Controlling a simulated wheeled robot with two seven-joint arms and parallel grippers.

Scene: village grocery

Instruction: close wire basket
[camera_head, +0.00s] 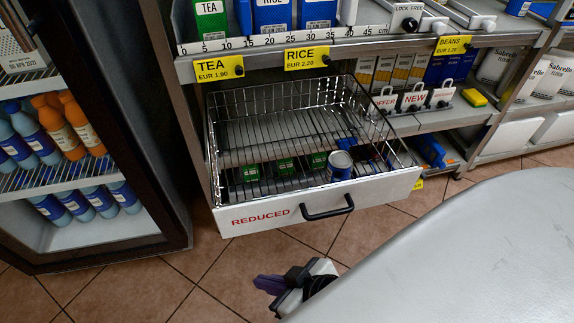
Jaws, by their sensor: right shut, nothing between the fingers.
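The wire basket (285,185) is a pull-out drawer under the shelf, and it stands pulled out toward me. Its white front panel (390,187) reads REDUCED and carries a black bar handle (326,209). A blue and white can (340,166) stands in the basket near the front, with several small green boxes and a dark blue item. My right gripper (270,285) is below and in front of the panel, apart from the handle. It is shut and empty, partly hidden by my grey arm. My left gripper is not in view.
A fridge (165,180) with bottles stands at the left, its dark frame near the basket. Shelves with price tags (306,59) run above. Offer signs (414,98) and blue packs are to the right. Tiled floor (200,275) is clear in front of the basket.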

